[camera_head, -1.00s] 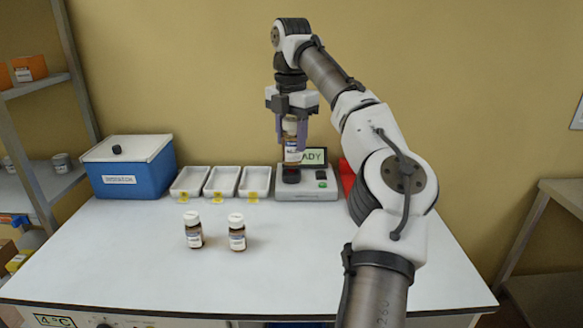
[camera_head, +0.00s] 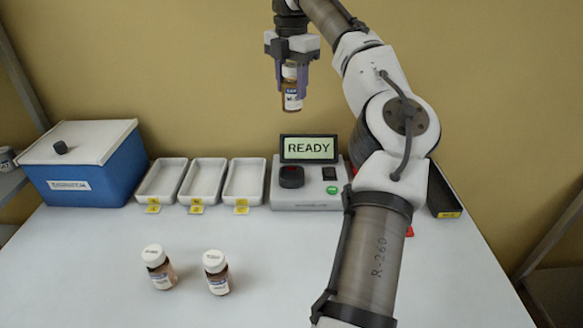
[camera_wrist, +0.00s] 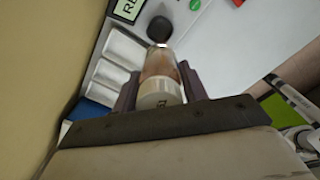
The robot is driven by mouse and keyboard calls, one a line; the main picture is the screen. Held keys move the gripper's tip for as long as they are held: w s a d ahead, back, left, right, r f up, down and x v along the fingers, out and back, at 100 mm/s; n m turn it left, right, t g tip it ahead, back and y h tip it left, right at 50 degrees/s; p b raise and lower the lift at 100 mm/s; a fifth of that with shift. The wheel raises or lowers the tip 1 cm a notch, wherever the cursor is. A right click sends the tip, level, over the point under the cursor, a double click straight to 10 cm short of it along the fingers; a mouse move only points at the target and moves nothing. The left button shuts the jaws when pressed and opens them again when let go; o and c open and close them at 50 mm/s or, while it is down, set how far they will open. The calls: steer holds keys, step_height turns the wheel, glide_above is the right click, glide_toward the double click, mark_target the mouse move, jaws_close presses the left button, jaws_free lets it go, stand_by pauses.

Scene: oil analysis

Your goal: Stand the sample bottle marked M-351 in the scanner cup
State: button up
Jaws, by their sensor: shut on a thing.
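My gripper (camera_head: 290,75) is shut on a brown sample bottle (camera_head: 291,99) with a white cap and a label whose full marking I cannot read. The bottle hangs upright in the air above the scanner. In the wrist view the held bottle (camera_wrist: 160,75) lies between the fingers, its cap toward the camera. The scanner (camera_head: 306,198) is a light grey box with a screen reading READY. Its dark round scanner cup (camera_head: 291,177) is at the left of its top and looks empty. The cup also shows in the wrist view (camera_wrist: 160,29), beyond the bottle.
Two white-capped brown bottles, a left one (camera_head: 158,267) and a right one (camera_head: 217,272), stand on the white table (camera_head: 110,285). Three white trays (camera_head: 202,182) with yellow tags sit left of the scanner. A blue box (camera_head: 85,170) is further left. A black tray (camera_head: 442,192) lies right.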

mark_target(292, 114)
steer(key=shift+f+b, duration=0.9)
steer(key=shift+f, duration=9)
steer(key=shift+f, duration=0.1)
steer(key=shift+f, duration=0.15)
steer(key=o, duration=1)
steer(key=shift+o, duration=0.2)
step_height(292, 114, up, 13)
steer(key=shift+f, duration=0.2)
